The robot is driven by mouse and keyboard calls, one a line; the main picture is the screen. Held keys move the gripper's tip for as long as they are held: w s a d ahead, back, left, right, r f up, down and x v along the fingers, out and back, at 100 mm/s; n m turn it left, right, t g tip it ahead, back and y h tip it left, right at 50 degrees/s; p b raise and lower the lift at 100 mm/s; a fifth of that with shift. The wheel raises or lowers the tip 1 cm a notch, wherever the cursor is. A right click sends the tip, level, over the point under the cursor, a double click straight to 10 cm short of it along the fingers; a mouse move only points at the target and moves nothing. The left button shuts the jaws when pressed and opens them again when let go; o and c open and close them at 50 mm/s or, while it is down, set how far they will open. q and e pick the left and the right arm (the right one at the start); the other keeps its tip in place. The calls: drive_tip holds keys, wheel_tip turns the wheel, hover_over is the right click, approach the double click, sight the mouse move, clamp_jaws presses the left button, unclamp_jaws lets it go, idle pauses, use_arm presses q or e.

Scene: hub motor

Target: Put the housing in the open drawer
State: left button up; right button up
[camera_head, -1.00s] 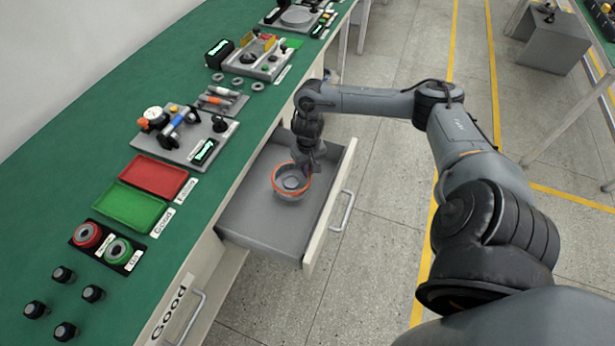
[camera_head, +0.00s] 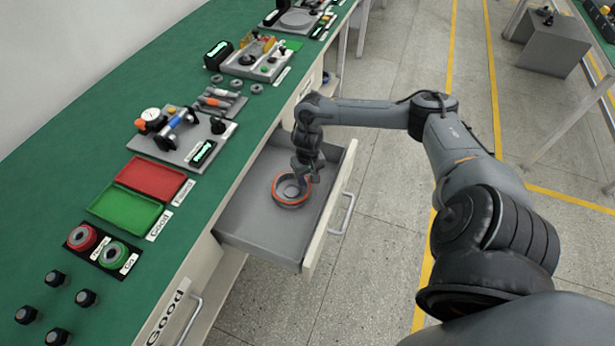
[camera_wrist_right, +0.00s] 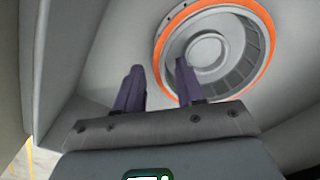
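The housing is a round grey part with an orange rim and a raised centre (camera_head: 292,190). It lies on the grey floor of the open drawer (camera_head: 262,222). My right gripper (camera_head: 302,174) is just above the housing's far right rim. In the right wrist view the housing (camera_wrist_right: 213,52) lies beyond my right gripper's two dark fingers (camera_wrist_right: 158,85). The fingers are apart, with nothing between them, and one overlaps the orange rim in the picture. I cannot tell whether that finger touches the rim. My left gripper does not show.
The green workbench (camera_head: 60,200) runs along the left with a red tray (camera_head: 150,178), a green tray (camera_head: 125,213), fixtures and several black knobs. The drawer's front panel with its handle (camera_head: 346,214) faces the open floor. Drawer space is free around the housing.

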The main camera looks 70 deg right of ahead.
drive_tip(key=shift+r, duration=0.1)
drive_tip(key=shift+r, duration=0.35)
wheel_tip(320, 180, up, 12)
drive_tip(key=p, duration=0.4)
drive_tip(key=shift+f+p, duration=0.25)
drive_tip(key=shift+p, duration=0.15)
